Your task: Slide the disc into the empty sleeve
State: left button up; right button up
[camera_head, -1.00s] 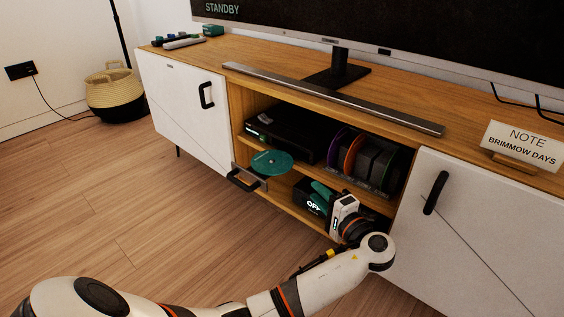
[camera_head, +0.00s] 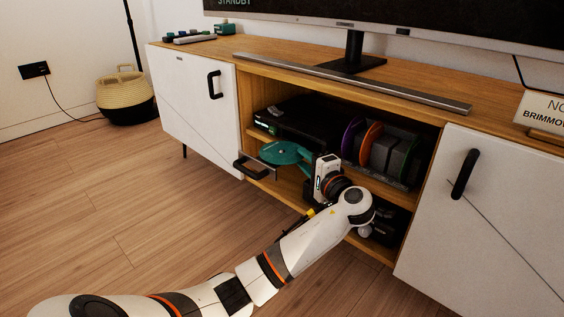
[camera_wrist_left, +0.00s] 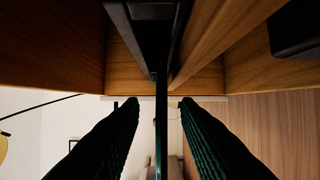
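My left gripper (camera_head: 303,160) is at the disc's right side. In the left wrist view the disc shows edge-on as a thin upright line (camera_wrist_left: 162,125) between the two ribbed green fingers (camera_wrist_left: 160,104). The fingers are apart, with a gap on each side of it. The rack (camera_head: 380,181) on the right of the shelf holds a purple sleeve (camera_head: 350,136), an orange one (camera_head: 370,141) and grey ones (camera_head: 400,157). I cannot tell which is empty.
White doors (camera_head: 205,110) flank the open shelves. A soundbar (camera_head: 350,83) and the screen stand (camera_head: 352,55) are on top. The floor in front is clear.

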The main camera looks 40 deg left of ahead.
pick_arm(q)
jog(key=shift+w+a, duration=0.1)
jog(key=shift+a, duration=0.15)
jog(key=shift+c, duration=0.3)
grip_shut()
jog(key=shift+r, duration=0.15)
